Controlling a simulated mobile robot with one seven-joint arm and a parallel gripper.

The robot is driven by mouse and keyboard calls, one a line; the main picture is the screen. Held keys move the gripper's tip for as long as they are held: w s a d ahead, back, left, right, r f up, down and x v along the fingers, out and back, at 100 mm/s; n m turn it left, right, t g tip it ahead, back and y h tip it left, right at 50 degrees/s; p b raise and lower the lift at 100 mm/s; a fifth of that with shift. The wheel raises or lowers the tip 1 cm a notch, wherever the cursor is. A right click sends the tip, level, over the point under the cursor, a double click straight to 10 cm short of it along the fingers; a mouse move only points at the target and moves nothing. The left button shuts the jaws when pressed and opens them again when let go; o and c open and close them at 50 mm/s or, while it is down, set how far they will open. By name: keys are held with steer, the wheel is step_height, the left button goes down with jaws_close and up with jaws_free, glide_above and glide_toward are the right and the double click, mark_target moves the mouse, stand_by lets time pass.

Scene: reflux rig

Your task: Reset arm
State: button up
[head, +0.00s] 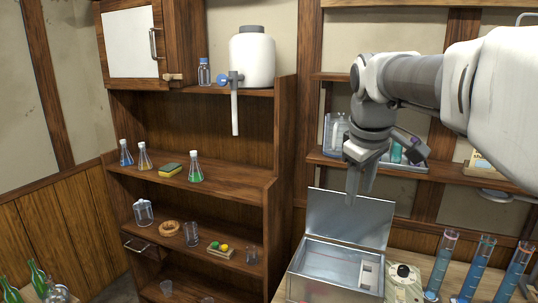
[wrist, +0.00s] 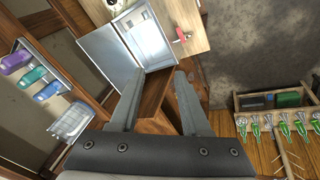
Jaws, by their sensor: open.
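My gripper (head: 358,182) hangs from my arm at the right of the head view, pointing down. It is above and in front of the raised lid of an open metal box (head: 335,270). In the wrist view my gripper (wrist: 154,90) has its two fingers spread with nothing between them. The wrist view shows the metal box (wrist: 150,45) beyond the fingertips, with its lid (wrist: 105,50) open. My gripper appears apart from the box.
Blue cylinders (head: 440,265) stand on the table at right. A shelf behind my arm holds a tray of bottles (head: 415,165). The left shelves hold flasks (head: 194,172), a sponge (head: 170,169) and a white tank (head: 252,60). The wrist view shows a crate of green bottles (wrist: 270,125).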

steer(key=s+a+f+m+b, duration=0.1)
steer(key=s+f+m, duration=0.2)
steer(key=s+f, duration=0.4)
steer(key=s+a+f+m+t+y+b, duration=0.1)
steer(key=s+f+m, duration=0.3)
steer(key=s, duration=1)
step_height(320, 180, down, 3)
steer(key=shift+a+r+t+b, duration=0.15)
steer(key=shift+a+t+b, duration=0.2)
steer(key=shift+a, duration=0.3)
steer(key=shift+d, duration=0.1)
